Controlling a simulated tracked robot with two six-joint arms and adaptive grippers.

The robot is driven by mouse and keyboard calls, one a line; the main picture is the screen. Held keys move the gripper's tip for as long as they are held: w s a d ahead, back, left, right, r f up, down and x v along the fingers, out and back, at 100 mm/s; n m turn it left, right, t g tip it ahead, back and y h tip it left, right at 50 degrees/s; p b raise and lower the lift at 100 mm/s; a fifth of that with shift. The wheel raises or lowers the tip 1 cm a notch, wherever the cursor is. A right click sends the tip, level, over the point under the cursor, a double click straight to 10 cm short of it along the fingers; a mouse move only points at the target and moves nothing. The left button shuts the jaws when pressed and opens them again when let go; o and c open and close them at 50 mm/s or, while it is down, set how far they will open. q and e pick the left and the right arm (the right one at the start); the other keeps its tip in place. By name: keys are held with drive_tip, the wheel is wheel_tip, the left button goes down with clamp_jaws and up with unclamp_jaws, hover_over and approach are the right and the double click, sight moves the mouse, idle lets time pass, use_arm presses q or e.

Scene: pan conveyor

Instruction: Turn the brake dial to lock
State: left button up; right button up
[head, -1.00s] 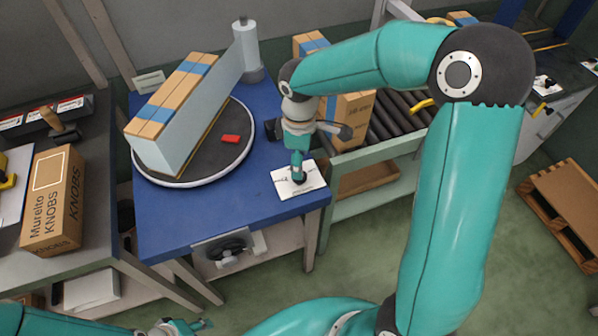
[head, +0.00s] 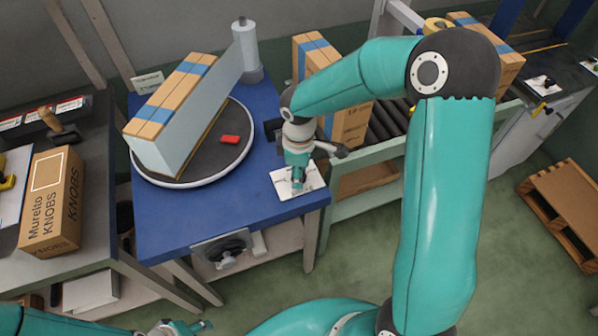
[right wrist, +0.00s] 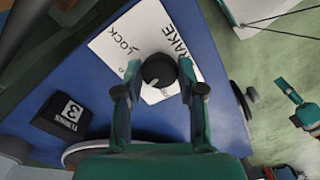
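The brake dial (right wrist: 159,70) is a round black knob with a pale mark on its lower left in the right wrist view. It sits on a white card (right wrist: 115,50) printed BRAKE and LOCK, at the front right corner of the blue table. The card also shows in the head view (head: 312,181), where my gripper hides the dial. My right gripper (right wrist: 160,69) is open, with a fingertip on either side of the dial; I cannot tell whether they touch it. My left gripper (head: 190,327) is at the bottom edge of the head view, too small to read.
A turntable (head: 213,165) with a wrapped stack of boxes (head: 175,105) and a red block (head: 230,139) stands left of the card. A roller conveyor (head: 389,120) with boxes is behind right. A black block (right wrist: 63,116) lies near the dial.

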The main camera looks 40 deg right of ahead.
drive_tip(key=shift+c, duration=1.2)
drive_tip(key=shift+f+m+b, duration=0.1)
drive_tip(key=shift+m+b, duration=0.95)
drive_tip(key=shift+m, duration=0.25)
drive_tip(key=m+b, duration=0.2)
drive_tip(key=m, duration=0.1)
drive_tip(key=shift+m, duration=0.3)
drive_tip(key=m+b, duration=0.2)
drive_tip(key=m, duration=0.2)
drive_tip(key=shift+w, duration=0.1)
drive_tip(key=shift+r+m+b, duration=0.2)
drive_tip(key=shift+m+b, duration=0.7)
drive_tip(key=shift+m, duration=1.5)
